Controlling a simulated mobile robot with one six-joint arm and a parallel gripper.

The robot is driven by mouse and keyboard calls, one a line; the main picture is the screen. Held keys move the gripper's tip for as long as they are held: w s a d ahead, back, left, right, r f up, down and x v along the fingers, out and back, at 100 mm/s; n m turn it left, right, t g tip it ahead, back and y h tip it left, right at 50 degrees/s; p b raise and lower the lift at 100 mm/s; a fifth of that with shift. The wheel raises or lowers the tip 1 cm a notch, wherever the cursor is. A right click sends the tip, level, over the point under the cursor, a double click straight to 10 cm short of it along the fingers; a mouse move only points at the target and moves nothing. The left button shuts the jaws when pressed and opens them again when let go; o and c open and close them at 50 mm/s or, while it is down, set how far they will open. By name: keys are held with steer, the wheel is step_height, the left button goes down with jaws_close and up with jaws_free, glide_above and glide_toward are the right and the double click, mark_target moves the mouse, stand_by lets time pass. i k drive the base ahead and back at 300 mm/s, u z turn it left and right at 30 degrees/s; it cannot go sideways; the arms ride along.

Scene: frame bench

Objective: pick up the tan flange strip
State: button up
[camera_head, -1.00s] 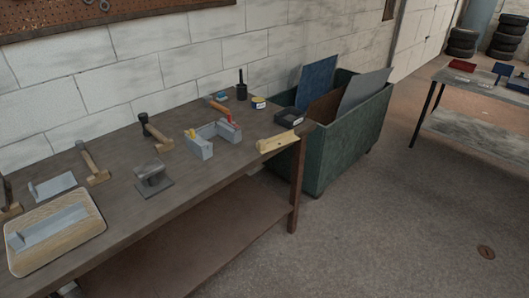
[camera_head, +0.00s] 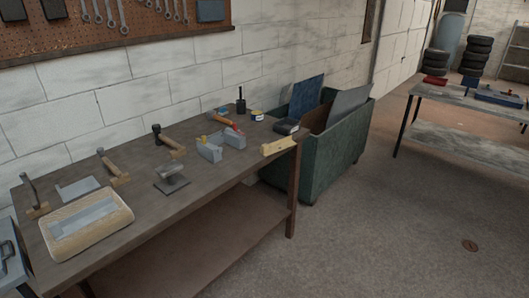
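The tan flange strip (camera_head: 279,147) looks like the pale yellowish-tan piece at the right front corner of the brown workbench (camera_head: 205,172). It lies along the bench edge, and its right end reaches close to the corner. A small dark box (camera_head: 286,127) sits just behind it. My gripper is not in view.
Another table (camera_head: 465,95) is far right.

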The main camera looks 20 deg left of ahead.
mark_target(266, 150)
steer(key=z, duration=0.7)
steer(key=k, duration=0.15)
steer(key=u, duration=2.5)
steer(key=i, duration=1)
steer(key=u, duration=0.1)
steer(key=k, duration=0.45)
steer(key=u, duration=0.05)
